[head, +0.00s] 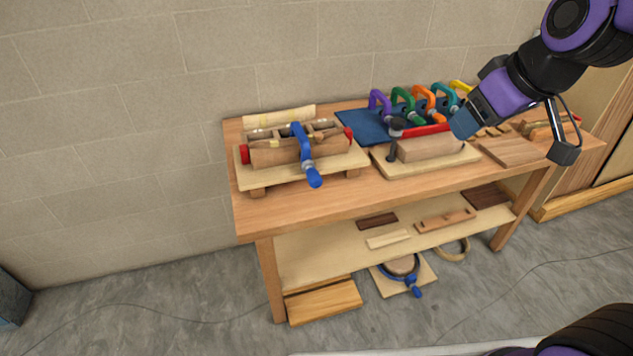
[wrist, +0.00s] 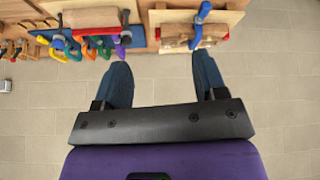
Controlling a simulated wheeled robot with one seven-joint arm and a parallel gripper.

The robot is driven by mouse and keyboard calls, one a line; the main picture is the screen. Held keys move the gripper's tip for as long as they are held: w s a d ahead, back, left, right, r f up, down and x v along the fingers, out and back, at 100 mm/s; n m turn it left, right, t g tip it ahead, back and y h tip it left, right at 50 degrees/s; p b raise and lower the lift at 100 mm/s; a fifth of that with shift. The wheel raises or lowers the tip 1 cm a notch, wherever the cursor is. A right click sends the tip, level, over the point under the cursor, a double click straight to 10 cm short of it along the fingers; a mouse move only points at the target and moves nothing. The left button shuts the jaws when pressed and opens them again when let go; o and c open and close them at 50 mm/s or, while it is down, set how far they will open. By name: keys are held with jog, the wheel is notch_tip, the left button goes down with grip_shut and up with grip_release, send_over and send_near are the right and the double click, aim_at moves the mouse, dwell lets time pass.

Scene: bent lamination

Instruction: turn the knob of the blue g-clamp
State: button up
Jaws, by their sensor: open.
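A blue g-clamp (head: 303,143) with a round blue knob (head: 314,178) is fitted across a bent wooden lamination (head: 270,153) on a pale board at the table's left end. The knob points toward the front edge. The clamp also shows at the top of the wrist view (wrist: 199,24). My gripper (head: 513,138) is open and empty, raised at the right side of the table and well apart from the clamp. Its two fingers (wrist: 163,78) frame bare wall in the wrist view.
Several coloured clamps (head: 421,103) stand on a blue mat (head: 355,127) behind a wood block (head: 430,146) and a red-handled clamp. Another blue clamp (head: 415,280) lies on the floor. The lower shelf (head: 320,249) holds wood pieces. Space above the table's left half is clear.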

jog(key=w+a+f+n, duration=0.3)
jog(key=w+a+f, duration=0.1)
jog(key=w+f, duration=0.25)
jog(key=n+t+y, duration=0.3)
jog(key=n+t, duration=0.9)
jog(key=n, duration=2.1)
send_near(317, 184)
jog(key=w, duration=0.1)
jog(key=x, duration=1)
jog(key=shift+w+a, duration=0.3)
jog(key=shift+w, duration=0.05)
jog(key=c, duration=0.9)
